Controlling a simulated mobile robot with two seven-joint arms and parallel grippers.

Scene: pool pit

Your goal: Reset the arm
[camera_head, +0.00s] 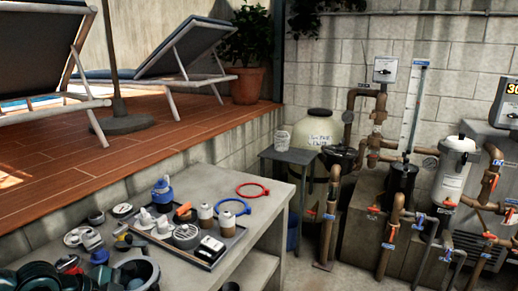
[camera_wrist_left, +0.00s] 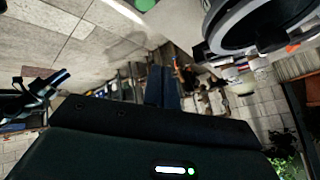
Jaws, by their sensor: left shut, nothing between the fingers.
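My left gripper (camera_wrist_left: 163,88) shows in the left wrist view, its two dark fingers together with nothing between them. Its dark body with a small lit strip fills the bottom of that view. The gripper is clear of any object that I can make out. I do not see either gripper for certain in the head view. My right gripper is in neither view.
A workbench (camera_head: 262,222) holds a tray (camera_head: 232,252) of parts, red (camera_head: 252,190) and blue (camera_head: 233,206) rings, and dark items lower left. A small table (camera_head: 290,155) carries a white tub (camera_head: 282,139). Pipes and a tank (camera_head: 318,125) stand right. A round object (camera_wrist_left: 262,25) looms in the wrist view.

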